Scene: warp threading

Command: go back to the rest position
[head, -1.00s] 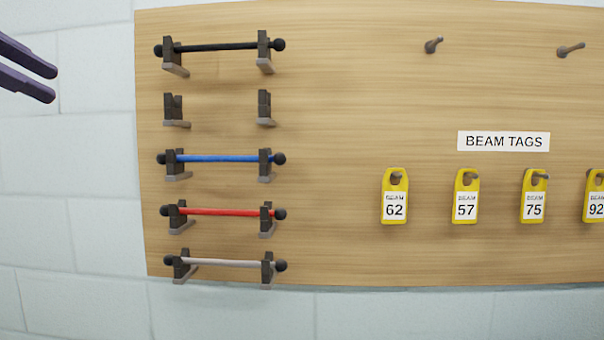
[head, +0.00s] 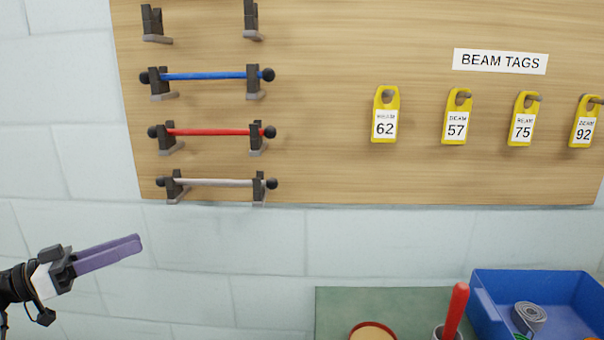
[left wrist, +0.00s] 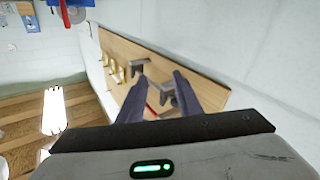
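My left gripper (head: 138,243) is at the lower left in the head view, below the wooden board and in front of the pale wall. Its purple fingers point right and partly overlap there. In the left wrist view the two fingers of this gripper (left wrist: 162,80) stand apart with nothing held between them. My right gripper is not in view.
The wooden board (head: 330,150) holds blue (head: 205,76), red (head: 210,132) and grey (head: 215,183) rods on brackets. An empty bracket pair sits above. Yellow beam tags (head: 384,113) hang at right. A green surface (head: 335,305) and a blue bin (head: 485,310) are lower right.

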